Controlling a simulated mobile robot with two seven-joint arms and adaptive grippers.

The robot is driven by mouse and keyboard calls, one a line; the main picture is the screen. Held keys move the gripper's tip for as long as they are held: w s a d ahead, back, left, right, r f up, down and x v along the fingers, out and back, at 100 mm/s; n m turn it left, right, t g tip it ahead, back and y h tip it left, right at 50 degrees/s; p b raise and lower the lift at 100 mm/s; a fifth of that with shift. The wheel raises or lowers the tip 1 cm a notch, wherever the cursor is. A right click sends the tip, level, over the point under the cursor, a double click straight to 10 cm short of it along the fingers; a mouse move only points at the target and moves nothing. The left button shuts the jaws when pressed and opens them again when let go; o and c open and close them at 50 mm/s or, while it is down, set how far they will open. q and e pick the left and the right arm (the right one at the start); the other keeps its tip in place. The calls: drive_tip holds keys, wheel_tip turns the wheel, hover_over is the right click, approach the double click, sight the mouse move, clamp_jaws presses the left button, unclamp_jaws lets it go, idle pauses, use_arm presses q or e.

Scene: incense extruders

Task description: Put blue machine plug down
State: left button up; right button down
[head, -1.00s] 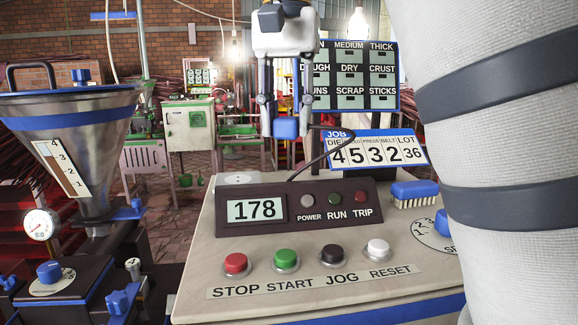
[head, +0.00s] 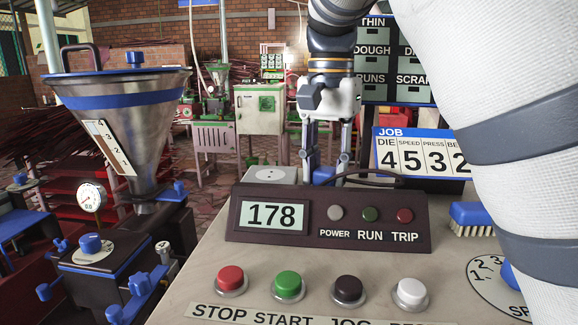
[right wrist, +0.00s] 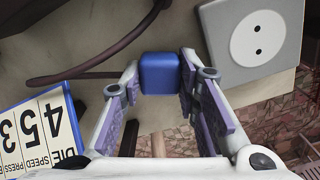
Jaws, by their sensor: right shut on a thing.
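The blue plug (head: 323,175) is held between the fingertips of my right gripper (head: 324,168), behind the display box. Its lower part is hidden by the box, so I cannot tell whether it touches the console top. A dark cable (head: 368,174) curves to it. In the right wrist view, the blue plug (right wrist: 160,73) sits between the two fingers of my right gripper (right wrist: 160,85). The pale two-hole socket (right wrist: 257,40) lies to its right, apart from it. The socket (head: 271,174) also shows left of the plug in the head view. My left gripper is not in view.
The display box (head: 330,217) reading 178 stands in front of the plug. Push buttons (head: 288,284) line the console front. A job sign (head: 420,152) stands right of the gripper, and a blue brush (head: 472,217) lies at right. A metal hopper (head: 120,105) is at left.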

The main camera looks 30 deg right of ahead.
drive_tip(key=shift+s+r, duration=0.2)
drive_tip(key=shift+s, duration=0.35)
drive_tip(key=shift+w+a, duration=0.1)
drive_tip(key=shift+w+f, duration=0.3)
drive_tip(key=shift+w, duration=0.15)
drive_tip(key=shift+s+f, duration=0.2)
drive_tip(key=shift+w+f, duration=0.1)
drive_tip(key=shift+f, duration=0.05)
drive_tip(key=c, duration=1.5)
unclamp_jaws()
